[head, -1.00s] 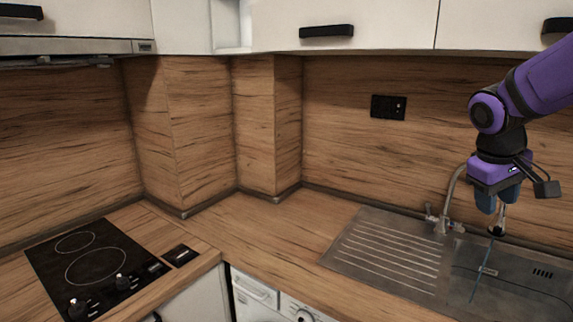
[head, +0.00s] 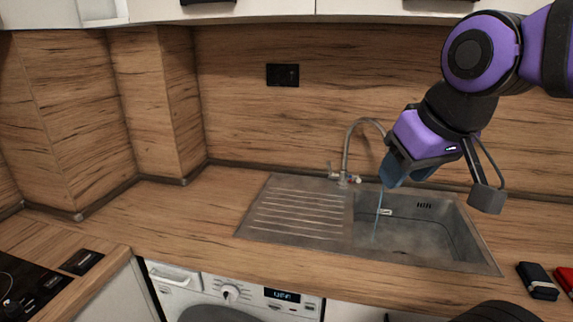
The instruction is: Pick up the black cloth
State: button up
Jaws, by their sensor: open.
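No plainly recognisable black cloth shows in the head view. A small dark item (head: 537,281) with a paler end lies on the counter right of the sink. I cannot tell whether it is the cloth. My gripper (head: 404,178), with blue fingers, is open above the sink, to the left of and higher than the dark item. Nothing shows held in it.
A red item (head: 566,279), cut by the right edge, lies beside the dark item. The sink (head: 430,235) has a tap (head: 347,155) and a thin blue stick-like thing (head: 378,216). The counter (head: 190,215) left of the drainer is clear.

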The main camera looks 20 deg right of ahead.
aim_at(539, 285)
jog(key=z, duration=2)
jog(key=k+j+z, duration=0.1)
jog(key=j+z, duration=0.15)
jog(key=j, duration=0.25)
